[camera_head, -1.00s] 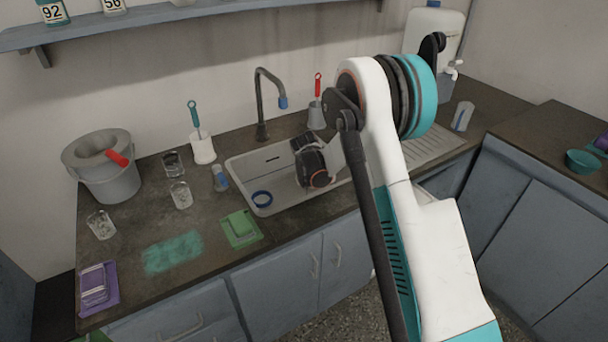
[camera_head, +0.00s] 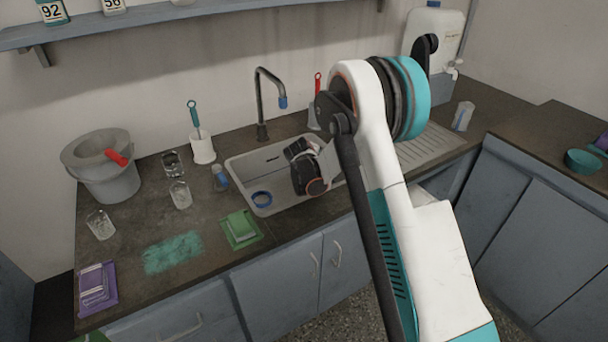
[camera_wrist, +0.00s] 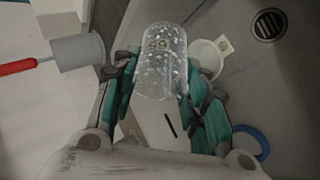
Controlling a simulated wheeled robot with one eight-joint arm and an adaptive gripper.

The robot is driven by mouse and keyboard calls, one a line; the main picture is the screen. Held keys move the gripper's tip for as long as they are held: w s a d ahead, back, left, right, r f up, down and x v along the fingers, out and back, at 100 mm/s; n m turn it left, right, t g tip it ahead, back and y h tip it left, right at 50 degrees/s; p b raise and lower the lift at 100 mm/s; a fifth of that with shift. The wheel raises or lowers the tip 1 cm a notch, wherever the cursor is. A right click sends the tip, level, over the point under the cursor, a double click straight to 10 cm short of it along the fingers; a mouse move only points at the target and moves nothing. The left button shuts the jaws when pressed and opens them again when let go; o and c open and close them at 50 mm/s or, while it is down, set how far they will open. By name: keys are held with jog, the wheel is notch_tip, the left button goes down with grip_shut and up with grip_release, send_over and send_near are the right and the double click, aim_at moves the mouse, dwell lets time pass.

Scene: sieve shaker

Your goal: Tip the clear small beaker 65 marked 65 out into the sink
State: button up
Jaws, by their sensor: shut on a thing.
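The clear small beaker marked 65 (camera_wrist: 160,62) is between the teal-padded fingers of my gripper (camera_wrist: 160,85) in the wrist view. The gripper is shut on it. White specks or drops show on its wall; I cannot tell what is inside. In the head view my gripper (camera_head: 308,170) is over the sink (camera_head: 240,165), and the beaker is hidden there. The wrist view shows the grey sink floor with its drain (camera_wrist: 268,25) beyond the beaker.
A blue ring (camera_head: 261,198) lies in the sink; a white cup-like item (camera_wrist: 208,52) shows in the wrist view. The tap (camera_head: 261,105) stands behind. Several glass beakers, a brush holder (camera_head: 202,148) and a bucket (camera_head: 105,175) stand left. The drainboard (camera_head: 430,150) is clear.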

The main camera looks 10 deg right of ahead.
jog(key=shift+s+a+r+n+t+h+b, duration=0.15)
jog(key=shift+n+t+h+b, duration=0.1)
jog(key=shift+t+h+b, duration=0.4)
jog(key=shift+s+a+r+n+t+h+b, duration=0.15)
jog(key=shift+n+t+h+b, duration=0.1)
jog(key=shift+t+h+b, duration=0.35)
dwell(2.1)
jog(key=shift+s+a+r+n+t+h, duration=0.1)
jog(key=shift+s+a+n+t+h, duration=0.2)
jog(key=shift+a+t+h, duration=0.4)
dwell(0.8)
jog(key=shift+s+a+r+n+t+h, duration=0.15)
jog(key=shift+r+n+t+h, duration=0.15)
jog(key=shift+r+t+h, duration=0.35)
dwell(0.6)
jog(key=shift+w+d+f+m+g+y, duration=0.25)
jog(key=shift+d+f+g+y, duration=0.1)
jog(key=shift+d+g+y, duration=0.2)
jog(key=shift+w+d+f+m+g+y, duration=0.3)
jog(key=shift+g+y, duration=0.15)
jog(key=shift+g, duration=0.2)
jog(key=shift+f, duration=0.1)
jog(key=shift+y, duration=0.3)
